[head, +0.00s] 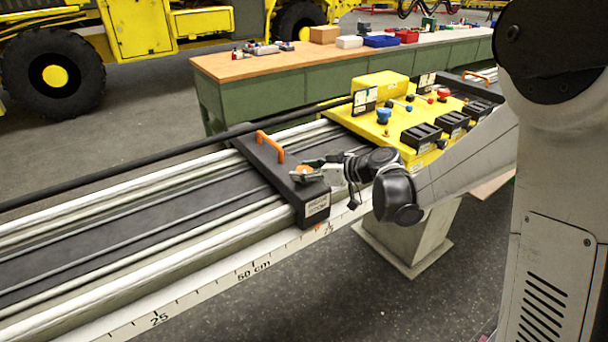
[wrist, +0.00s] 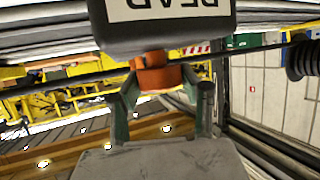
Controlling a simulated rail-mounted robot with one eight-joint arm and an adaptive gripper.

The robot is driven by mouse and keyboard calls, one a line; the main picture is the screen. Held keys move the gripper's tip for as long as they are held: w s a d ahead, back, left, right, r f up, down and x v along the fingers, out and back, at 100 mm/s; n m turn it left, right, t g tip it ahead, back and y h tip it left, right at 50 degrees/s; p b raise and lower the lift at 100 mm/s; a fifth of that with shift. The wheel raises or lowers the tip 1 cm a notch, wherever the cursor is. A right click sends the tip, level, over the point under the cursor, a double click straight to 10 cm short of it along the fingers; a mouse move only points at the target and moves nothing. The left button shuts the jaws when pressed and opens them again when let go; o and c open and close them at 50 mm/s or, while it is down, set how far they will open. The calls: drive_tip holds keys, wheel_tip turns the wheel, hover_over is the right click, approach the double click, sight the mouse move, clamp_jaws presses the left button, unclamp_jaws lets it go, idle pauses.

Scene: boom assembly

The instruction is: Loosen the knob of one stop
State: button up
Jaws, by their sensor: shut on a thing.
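The near stop (head: 262,160) is a black block lying across the rails, with a white label on its front end reading REAR STOP. Its orange knob (head: 303,169) sits near the front end; in the wrist view the knob (wrist: 158,76) shows under the dark stop body (wrist: 165,38). My gripper (head: 312,167) reaches in from the right and is shut on the knob. In the wrist view, my gripper's fingers (wrist: 162,88) flank the knob on both sides. A second black stop with an orange handle (head: 478,76) lies at the far end of the rails; its knob is hidden.
An orange handle (head: 271,146) stands up on the near stop. A yellow carriage (head: 390,128) with black clamps and blue and red knobs is right of it. A scale (head: 252,270) runs along the front rail. A long workbench (head: 270,68) stands behind.

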drive_tip(key=shift+n+g, duration=0.5)
drive_tip(key=shift+g, duration=0.1)
drive_tip(key=shift+y, duration=0.4)
drive_tip(key=o, duration=1.2)
drive_tip(key=v, duration=1.2)
drive_tip(key=shift+r, duration=0.1)
